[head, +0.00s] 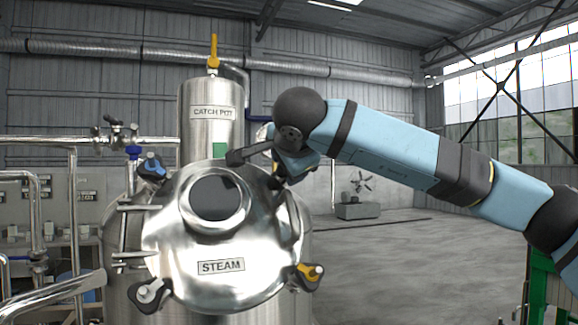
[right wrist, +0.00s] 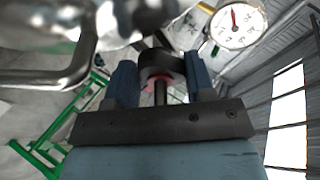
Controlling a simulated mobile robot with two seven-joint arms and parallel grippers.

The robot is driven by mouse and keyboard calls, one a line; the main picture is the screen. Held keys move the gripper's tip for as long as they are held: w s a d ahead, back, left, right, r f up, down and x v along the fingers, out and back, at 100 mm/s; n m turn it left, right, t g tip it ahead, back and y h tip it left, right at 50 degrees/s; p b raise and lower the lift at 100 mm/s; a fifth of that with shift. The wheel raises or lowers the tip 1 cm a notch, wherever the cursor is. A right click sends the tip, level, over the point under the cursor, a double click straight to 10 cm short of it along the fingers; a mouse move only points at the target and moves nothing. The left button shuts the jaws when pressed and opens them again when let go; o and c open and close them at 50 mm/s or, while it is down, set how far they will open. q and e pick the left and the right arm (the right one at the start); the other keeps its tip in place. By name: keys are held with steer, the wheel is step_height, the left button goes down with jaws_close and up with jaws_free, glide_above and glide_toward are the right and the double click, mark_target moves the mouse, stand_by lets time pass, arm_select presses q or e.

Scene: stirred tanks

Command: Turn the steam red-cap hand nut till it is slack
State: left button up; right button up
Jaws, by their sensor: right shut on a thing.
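The steam vessel's round steel lid (head: 265,245) carries the STEAM label and faces me. My right gripper (head: 277,172) is at the lid's upper right edge and hides most of the hand nut there. In the right wrist view, my right gripper (right wrist: 159,62) has its two blue fingers on either side of a dark hand nut (right wrist: 158,66), shut on it. A bit of red shows on this nut, below its dark wing. A dark stem runs down from it between the fingers. How tight the nut is cannot be seen. My left gripper is not in view.
Other hand nuts sit on the lid rim: blue-capped (head: 151,167), white-capped (head: 149,295) and yellow-capped (head: 309,275). The CATCH POT (head: 212,125) stands behind the lid. A gauge (right wrist: 238,24) shows in the wrist view. Open floor (head: 420,265) lies to the right.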

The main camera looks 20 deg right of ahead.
steer(key=o, duration=0.9)
steer(key=b+v, duration=0.2)
steer(key=v, duration=1.2)
steer(key=shift+f, duration=0.1)
